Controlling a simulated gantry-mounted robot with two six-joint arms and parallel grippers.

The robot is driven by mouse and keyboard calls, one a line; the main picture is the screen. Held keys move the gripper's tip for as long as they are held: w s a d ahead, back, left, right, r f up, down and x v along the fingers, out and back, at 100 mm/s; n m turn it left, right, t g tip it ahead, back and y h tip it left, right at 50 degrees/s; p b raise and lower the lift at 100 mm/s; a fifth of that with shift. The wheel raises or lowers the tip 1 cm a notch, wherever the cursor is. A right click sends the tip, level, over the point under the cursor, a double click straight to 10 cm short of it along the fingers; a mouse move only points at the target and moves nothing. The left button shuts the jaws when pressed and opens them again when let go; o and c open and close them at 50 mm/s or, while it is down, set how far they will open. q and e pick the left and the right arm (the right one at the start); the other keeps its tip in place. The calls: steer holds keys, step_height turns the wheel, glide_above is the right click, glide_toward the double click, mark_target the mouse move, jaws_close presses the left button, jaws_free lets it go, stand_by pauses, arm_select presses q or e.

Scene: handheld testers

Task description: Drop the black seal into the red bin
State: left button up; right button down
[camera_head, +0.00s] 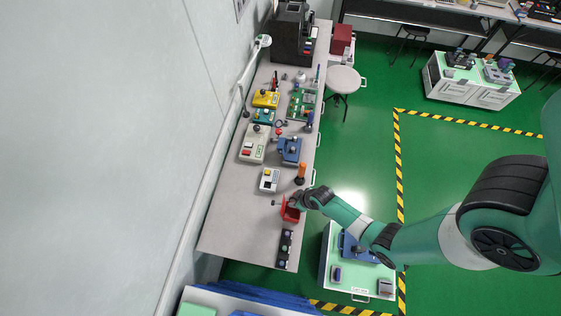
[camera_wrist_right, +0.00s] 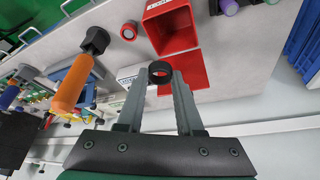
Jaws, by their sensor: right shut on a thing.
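The black seal (camera_wrist_right: 160,74) is a small dark ring held between the fingertips of my right gripper (camera_wrist_right: 164,76) in the right wrist view. The red bin (camera_wrist_right: 174,43) is an open square box just beyond the seal in that view, and the seal appears apart from it. In the head view the red bin (camera_head: 291,214) stands near the right edge of the long bench. My right gripper (camera_head: 295,203) is beside it there; the seal is too small to make out. My left gripper is not in view.
A black strip with round pieces (camera_head: 285,249) lies below the bin. The bench (camera_head: 235,220) is clear at left.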

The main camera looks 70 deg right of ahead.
steer(key=shift+s+f, duration=0.2)
steer(key=shift+f, duration=0.05)
step_height(320, 180, down, 6)
steer(key=b, duration=0.6)
steer(key=shift+s+r, duration=0.1)
steer(key=shift+r, duration=0.05)
steer(key=shift+c, duration=2.4)
jaws_free()
